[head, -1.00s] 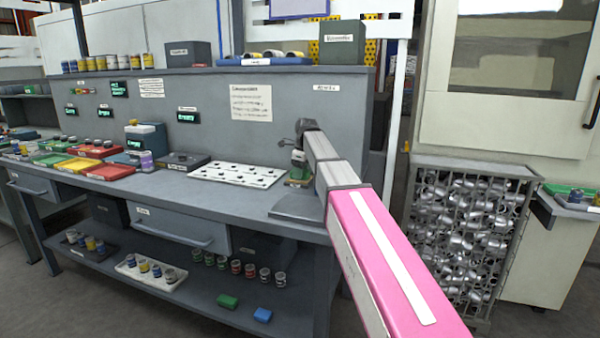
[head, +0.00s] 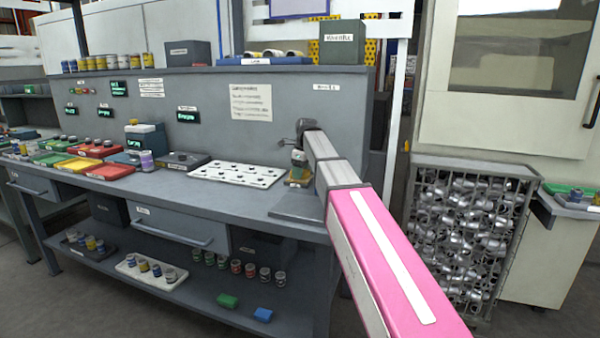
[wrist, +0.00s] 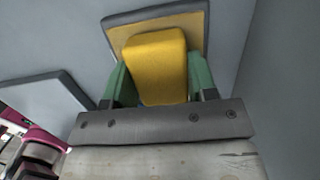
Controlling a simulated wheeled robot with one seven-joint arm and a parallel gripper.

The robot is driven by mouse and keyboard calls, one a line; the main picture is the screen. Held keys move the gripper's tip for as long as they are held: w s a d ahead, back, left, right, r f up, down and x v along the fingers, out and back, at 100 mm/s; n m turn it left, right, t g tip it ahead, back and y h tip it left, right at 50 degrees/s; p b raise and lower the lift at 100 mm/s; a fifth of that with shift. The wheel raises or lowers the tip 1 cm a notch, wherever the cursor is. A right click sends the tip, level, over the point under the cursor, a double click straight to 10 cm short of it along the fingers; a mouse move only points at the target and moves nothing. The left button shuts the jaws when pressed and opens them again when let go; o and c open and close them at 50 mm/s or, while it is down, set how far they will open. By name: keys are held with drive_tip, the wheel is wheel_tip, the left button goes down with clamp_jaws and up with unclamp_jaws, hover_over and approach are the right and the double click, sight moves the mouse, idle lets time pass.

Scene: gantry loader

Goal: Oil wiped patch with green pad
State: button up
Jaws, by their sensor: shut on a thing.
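My gripper (wrist: 160,82) has green fingers and is shut on a yellow pad (wrist: 156,58). Beyond the pad is a dark-edged square plate (wrist: 197,22) with a yellowish face; I cannot tell whether the pad touches it. In the head view my gripper (head: 298,160) points down near the right end of the bench, small and partly hidden by my arm. A small tan and green area shows under it. A green pad (head: 228,300) lies on the lower shelf, left of a blue pad (head: 263,314). No patch is clearly readable as wiped or oiled.
A grey slab (head: 295,207) lies on the bench (head: 215,205) in front of my gripper. A white peg board (head: 237,175) is to the left, with coloured trays beyond. A cage of metal parts (head: 470,230) stands right of the bench. The lower shelf holds several small cans.

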drive_tip(key=shift+r, duration=3.45)
drive_tip(key=shift+s, duration=0.1)
